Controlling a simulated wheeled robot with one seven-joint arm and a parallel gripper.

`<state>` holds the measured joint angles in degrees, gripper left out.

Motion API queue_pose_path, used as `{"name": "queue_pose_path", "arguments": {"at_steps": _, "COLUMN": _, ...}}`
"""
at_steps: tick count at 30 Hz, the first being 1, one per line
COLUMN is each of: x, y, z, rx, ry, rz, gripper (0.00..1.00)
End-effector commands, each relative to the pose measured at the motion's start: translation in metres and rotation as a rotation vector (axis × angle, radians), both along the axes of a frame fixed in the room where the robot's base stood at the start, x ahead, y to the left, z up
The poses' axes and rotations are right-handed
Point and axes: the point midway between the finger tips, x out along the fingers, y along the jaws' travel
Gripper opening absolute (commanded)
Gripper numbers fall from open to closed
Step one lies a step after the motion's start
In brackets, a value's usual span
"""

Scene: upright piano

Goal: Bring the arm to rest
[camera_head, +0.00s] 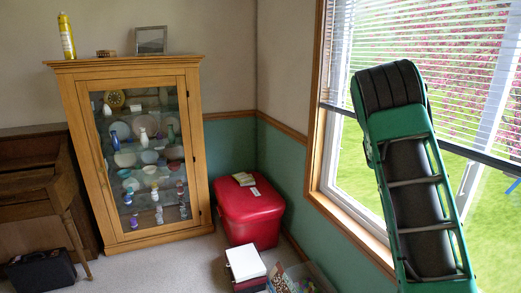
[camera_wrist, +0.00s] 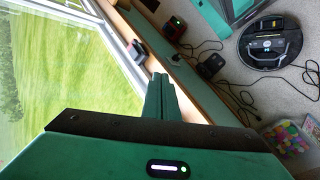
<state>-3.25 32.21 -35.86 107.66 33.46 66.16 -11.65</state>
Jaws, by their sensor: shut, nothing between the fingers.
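My arm shows in the head view as a green and black column (camera_head: 413,185) on the right, raised in front of the window and leaning a little to the left at its top. My gripper's fingers are not clearly seen there. In the wrist view my gripper (camera_wrist: 160,80) points away from the camera, with its green fingers together and nothing between them. It appears above the window sill side of the room, and I cannot tell its distance from the sill.
A window (camera_head: 440,90) with blinds is behind my arm. A red chest (camera_head: 248,215), a glass-fronted cabinet (camera_head: 145,160) and a piano (camera_head: 35,185) stand left. The wrist view shows a round robot vacuum (camera_wrist: 270,43), cables and a container of colourful balls (camera_wrist: 287,138) on the floor.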

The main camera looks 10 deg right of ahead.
Motion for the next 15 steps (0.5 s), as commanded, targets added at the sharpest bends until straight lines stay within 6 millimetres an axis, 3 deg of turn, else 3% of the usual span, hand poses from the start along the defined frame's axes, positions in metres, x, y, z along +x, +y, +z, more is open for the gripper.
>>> {"name": "queue_pose_path", "arguments": {"at_steps": 15, "x": -0.060, "y": 0.063, "z": 0.033, "rx": 0.201, "ry": -0.219, "rz": 0.048, "gripper": 0.00}}
